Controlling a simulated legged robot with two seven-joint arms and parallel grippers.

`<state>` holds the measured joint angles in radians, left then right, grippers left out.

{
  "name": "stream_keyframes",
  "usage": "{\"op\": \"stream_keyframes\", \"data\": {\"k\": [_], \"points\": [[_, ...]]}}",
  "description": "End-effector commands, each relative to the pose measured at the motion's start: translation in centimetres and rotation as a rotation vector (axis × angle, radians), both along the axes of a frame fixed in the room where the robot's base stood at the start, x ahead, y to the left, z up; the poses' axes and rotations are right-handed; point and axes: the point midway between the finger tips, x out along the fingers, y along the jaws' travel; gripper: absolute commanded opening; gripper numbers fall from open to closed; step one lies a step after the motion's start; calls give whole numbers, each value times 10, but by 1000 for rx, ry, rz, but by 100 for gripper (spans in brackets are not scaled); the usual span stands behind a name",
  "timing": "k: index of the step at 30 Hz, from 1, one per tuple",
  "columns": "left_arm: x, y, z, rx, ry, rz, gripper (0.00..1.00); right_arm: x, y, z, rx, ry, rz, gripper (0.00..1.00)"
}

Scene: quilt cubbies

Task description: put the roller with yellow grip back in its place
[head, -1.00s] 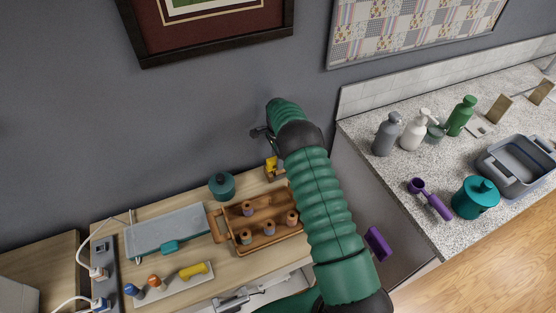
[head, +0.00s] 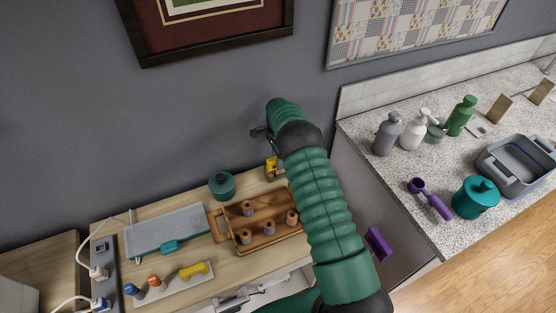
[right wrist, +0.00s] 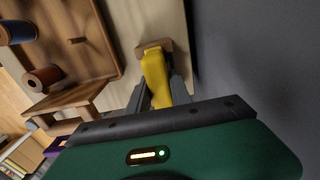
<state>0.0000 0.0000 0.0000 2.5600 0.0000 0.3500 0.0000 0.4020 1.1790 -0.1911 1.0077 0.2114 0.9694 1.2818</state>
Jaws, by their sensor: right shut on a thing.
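The roller with yellow grip (right wrist: 156,75) is between the fingers of my right gripper (right wrist: 160,92), which is shut on it. A brown wooden piece is at the far end of the grip in the right wrist view. In the head view a small part of the roller's yellow (head: 271,163) shows beside my right arm, near the wall at the table's back edge. My arm hides most of it, and I cannot tell whether it touches the table. A white tray (head: 172,290) at the front left holds blue, orange and yellow handles.
A wooden spool tray (head: 218,228) with several spools lies left of my arm. A teal pot (head: 222,186) stands behind it. A grey-blue board (head: 165,231) lies further left. At right, a speckled counter (head: 425,215) holds bottles, a teal jar (head: 475,198) and a purple scoop (head: 430,199).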

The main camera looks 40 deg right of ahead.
Motion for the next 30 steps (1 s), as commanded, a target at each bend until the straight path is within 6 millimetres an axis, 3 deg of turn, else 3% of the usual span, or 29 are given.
{"op": "stream_keyframes", "data": {"k": [6, 7, 13, 23, 26, 30], "points": [[0, 0, -4, 0, 0, 0, 36, 0, 0, -5, 0, -1, 0, 0], [0, 0, -3, 0, 0, 0, 36, 0, 0, -5, 0, -1, 0, 26], [0, 0, -3, 0, 0, 0, 36, 0, 0, -4, 0, -1, 0, 51], [0, 0, -3, 0, 0, 0, 36, 0, 0, -1, 0, -1, 0, 51], [0, 0, -4, 0, 0, 0, 36, 1, 0, 12, -1, -2, 0, 51], [0, 0, -7, 0, 0, 0, 36, 1, -1, 48, -2, -4, 0, 51]]}}
